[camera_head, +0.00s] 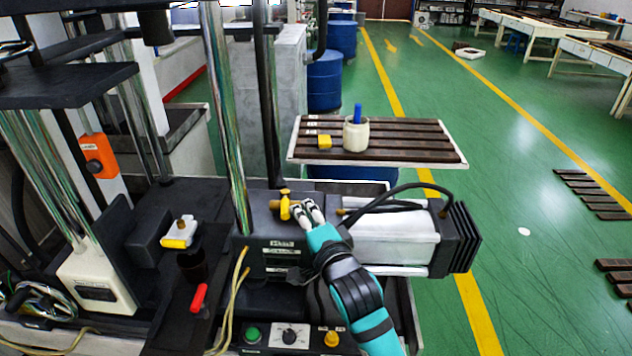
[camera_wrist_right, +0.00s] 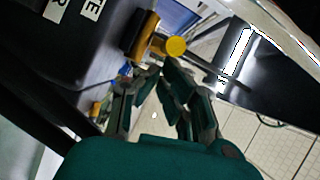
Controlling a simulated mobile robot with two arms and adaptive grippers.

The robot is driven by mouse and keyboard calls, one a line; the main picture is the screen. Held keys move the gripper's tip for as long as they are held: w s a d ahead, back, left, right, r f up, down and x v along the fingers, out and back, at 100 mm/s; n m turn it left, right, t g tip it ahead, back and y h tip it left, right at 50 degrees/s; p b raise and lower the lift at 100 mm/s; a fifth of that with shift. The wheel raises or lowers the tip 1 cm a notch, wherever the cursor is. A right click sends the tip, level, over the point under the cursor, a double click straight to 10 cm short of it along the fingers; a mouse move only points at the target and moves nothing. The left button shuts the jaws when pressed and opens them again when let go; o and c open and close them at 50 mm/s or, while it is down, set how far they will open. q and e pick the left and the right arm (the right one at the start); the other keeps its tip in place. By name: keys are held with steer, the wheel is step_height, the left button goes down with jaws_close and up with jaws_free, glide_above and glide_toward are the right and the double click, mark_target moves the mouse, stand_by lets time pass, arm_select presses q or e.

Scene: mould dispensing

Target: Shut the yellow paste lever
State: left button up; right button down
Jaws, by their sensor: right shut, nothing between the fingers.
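The yellow lever (camera_head: 285,206) stands on the top right of a black block (camera_head: 262,228), on a brass-coloured stem. In the right wrist view a round yellow end (camera_wrist_right: 175,46) shows beside a brass-coloured cylinder (camera_wrist_right: 146,34). My right gripper (camera_head: 306,209) is shut and empty, just right of the lever. Its fingertips also show in the right wrist view (camera_wrist_right: 160,72), just below the yellow end; I cannot tell whether they touch it. My left gripper is not in view.
A second yellow-handled valve (camera_head: 178,238) and a red lever (camera_head: 199,298) are further left. A cable (camera_head: 385,198) arches right of my gripper; a vertical metal column (camera_head: 228,130) stands left.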

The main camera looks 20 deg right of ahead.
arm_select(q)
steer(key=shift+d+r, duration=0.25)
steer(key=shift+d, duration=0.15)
arm_select(e)
steer(key=shift+s+a, duration=0.1)
steer(key=shift+a, duration=0.45)
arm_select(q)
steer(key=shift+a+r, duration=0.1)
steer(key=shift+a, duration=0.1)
